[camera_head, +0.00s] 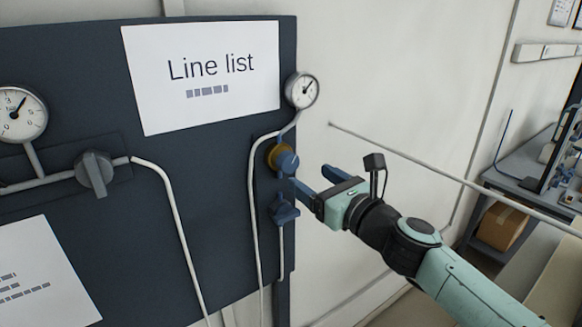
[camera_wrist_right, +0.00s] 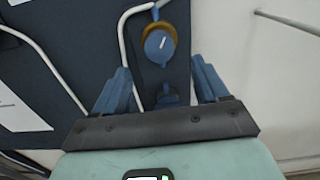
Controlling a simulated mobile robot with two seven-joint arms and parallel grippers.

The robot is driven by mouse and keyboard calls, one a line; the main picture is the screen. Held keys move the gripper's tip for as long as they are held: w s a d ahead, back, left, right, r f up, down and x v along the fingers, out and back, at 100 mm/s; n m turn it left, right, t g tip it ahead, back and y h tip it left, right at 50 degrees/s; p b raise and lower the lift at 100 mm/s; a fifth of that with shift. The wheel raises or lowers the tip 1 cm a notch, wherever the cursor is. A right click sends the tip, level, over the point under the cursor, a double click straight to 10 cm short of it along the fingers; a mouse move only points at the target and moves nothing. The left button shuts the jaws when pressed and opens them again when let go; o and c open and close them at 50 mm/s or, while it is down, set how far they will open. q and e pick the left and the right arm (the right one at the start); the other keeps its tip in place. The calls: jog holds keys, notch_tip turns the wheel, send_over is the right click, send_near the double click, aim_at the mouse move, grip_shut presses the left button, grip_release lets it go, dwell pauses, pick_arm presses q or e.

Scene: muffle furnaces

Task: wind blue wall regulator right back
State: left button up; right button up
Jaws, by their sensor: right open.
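The blue wall regulator (camera_head: 288,163) has a round blue knob with a yellow-brown ring behind it, at the right edge of the dark panel. In the right wrist view the regulator knob (camera_wrist_right: 160,46) faces me, with a short white mark tilted slightly to the right. My right gripper (camera_head: 309,181) is open and empty, just right of and slightly below the knob in the head view. In the wrist view the knob lies beyond the gap between its two blue fingers (camera_wrist_right: 160,80), and neither finger touches it. My left gripper is not in view.
A gauge (camera_head: 302,90) sits above the regulator and a blue valve (camera_head: 283,209) below it. White tubing (camera_head: 251,200) runs close on the left. A grey knob (camera_head: 95,173) and another gauge (camera_head: 20,115) are farther left. A thin rod (camera_head: 430,167) crosses behind my right arm.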

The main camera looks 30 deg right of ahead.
aim_at(291, 166)
jog(key=w, duration=0.8)
jog(key=shift+w+a, duration=0.25)
jog(key=shift+a, duration=0.15)
jog(key=c, duration=1)
